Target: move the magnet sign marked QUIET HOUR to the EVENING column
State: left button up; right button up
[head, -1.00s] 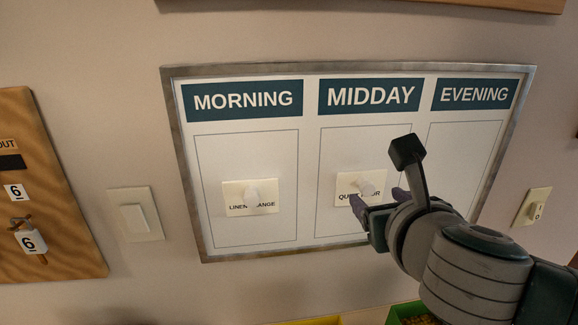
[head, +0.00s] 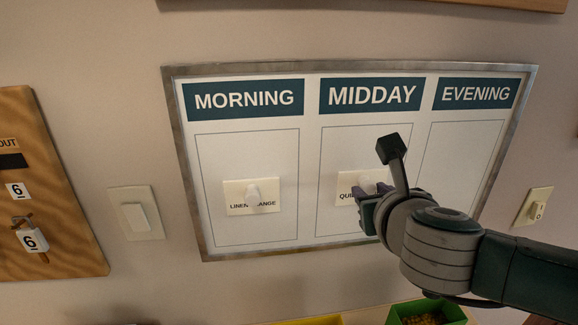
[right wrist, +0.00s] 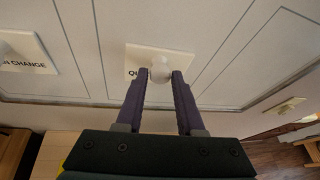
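The QUIET HOUR magnet sign (head: 347,189) is a cream plate with a pale knob, flat on the board in the MIDDAY column (head: 340,150). My right gripper (head: 375,192) is at this sign and hides part of its lettering. The sign's plate (right wrist: 140,55) also shows there, against the board. The EVENING column (head: 462,150) shows no sign. My left gripper is not in view.
A LINEN CHANGE sign (head: 236,196) sits in the MORNING column. A metal frame (head: 190,190) edges the board. Light switches (head: 135,218) (head: 533,206) flank it. A green bin (head: 455,312) stands below, and a wooden panel (head: 60,200) hangs at left.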

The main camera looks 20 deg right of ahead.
grip_shut()
dwell(0.5)
dwell(1.3)
